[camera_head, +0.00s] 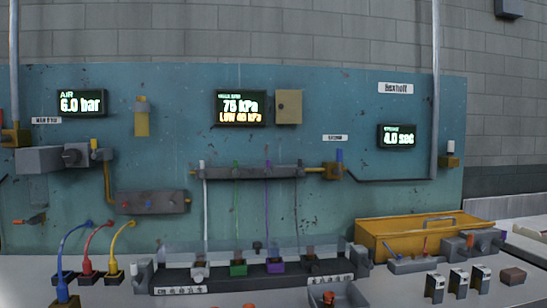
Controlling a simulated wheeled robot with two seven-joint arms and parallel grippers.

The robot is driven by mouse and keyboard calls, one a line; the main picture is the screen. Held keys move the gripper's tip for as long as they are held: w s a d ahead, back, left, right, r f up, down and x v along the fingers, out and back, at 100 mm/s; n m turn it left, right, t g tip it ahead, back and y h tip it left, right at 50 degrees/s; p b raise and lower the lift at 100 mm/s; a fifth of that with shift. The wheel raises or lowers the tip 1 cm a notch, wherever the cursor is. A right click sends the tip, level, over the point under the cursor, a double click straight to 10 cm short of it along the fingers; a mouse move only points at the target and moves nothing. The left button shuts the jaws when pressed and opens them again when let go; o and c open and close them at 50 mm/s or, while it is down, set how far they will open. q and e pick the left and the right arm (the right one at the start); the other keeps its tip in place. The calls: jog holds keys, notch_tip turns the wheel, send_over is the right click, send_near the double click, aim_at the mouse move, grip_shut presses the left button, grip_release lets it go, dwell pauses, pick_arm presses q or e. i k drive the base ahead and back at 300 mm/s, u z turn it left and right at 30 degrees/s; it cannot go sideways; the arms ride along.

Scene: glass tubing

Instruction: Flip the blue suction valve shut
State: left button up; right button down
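The blue valve handle (339,156) stands upright on a brass-coloured valve body (334,172) on the teal wall panel, right of centre. The valve sits at the right end of a grey manifold (245,172) and joins it by a short yellow pipe (314,170). A small white label (335,138) is just above the handle. Nothing covers the handle. Neither my left nor my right gripper is in view.
A bench runs below the panel, with a clear-fronted rack (255,272) and a yellow toolbox (410,235). Blue, red and yellow cables (96,238) are at left. A gauge display (241,107) reads 75 kPa. The panel area below the valve is clear.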

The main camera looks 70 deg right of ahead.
aim_at(337, 172)
jog(key=k, duration=0.7)
jog(key=z, duration=0.9)
